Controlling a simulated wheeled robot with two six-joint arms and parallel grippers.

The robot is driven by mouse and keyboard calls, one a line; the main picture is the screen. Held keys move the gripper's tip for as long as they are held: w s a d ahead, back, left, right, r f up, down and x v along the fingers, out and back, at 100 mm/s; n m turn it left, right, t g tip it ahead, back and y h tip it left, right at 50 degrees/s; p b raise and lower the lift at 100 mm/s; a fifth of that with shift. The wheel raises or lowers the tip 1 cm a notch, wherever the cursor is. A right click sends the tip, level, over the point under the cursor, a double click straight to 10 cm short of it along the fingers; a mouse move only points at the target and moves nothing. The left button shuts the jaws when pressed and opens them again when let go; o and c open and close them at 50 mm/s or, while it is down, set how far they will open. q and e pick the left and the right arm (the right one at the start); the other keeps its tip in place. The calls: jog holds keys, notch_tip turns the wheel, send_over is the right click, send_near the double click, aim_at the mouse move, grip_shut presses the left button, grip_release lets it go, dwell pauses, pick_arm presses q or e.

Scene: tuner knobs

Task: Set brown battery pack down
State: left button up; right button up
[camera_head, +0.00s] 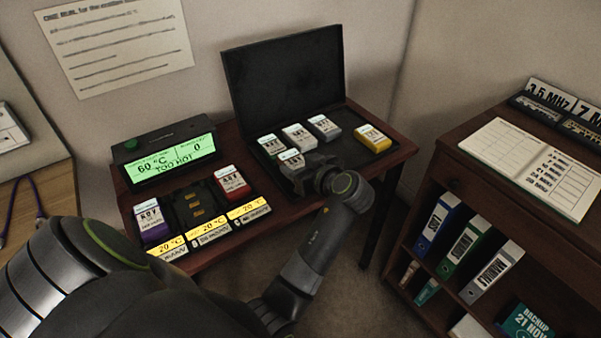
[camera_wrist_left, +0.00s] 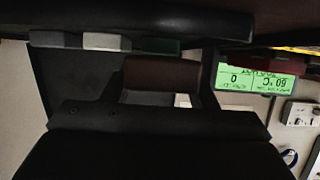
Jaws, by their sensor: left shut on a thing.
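The brown battery pack (camera_wrist_left: 160,73) shows in the left wrist view between the dark fingers of my left gripper (camera_head: 308,172). In the head view the pack's pale labelled top (camera_head: 291,159) shows at the gripper's far side, and most of its body is hidden. My left gripper is shut on it, low over the front of the open black case (camera_head: 350,115). I cannot tell whether the pack touches the case floor. My right gripper is not in view.
Green (camera_head: 270,144), white (camera_head: 298,136), grey (camera_head: 324,127) and yellow (camera_head: 372,139) packs stand in the case. A dock holds purple (camera_head: 151,220) and red (camera_head: 231,182) packs, with an empty middle bay (camera_head: 193,206). The display (camera_head: 170,162) reads 60 °C, TOO HOT.

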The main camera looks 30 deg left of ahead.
pick_arm(q)
notch_tip(320, 180, down, 2)
jog(key=shift+f, duration=0.25)
jog(key=shift+f, duration=0.15)
jog(key=o, duration=0.7)
jog(key=shift+o, duration=0.3)
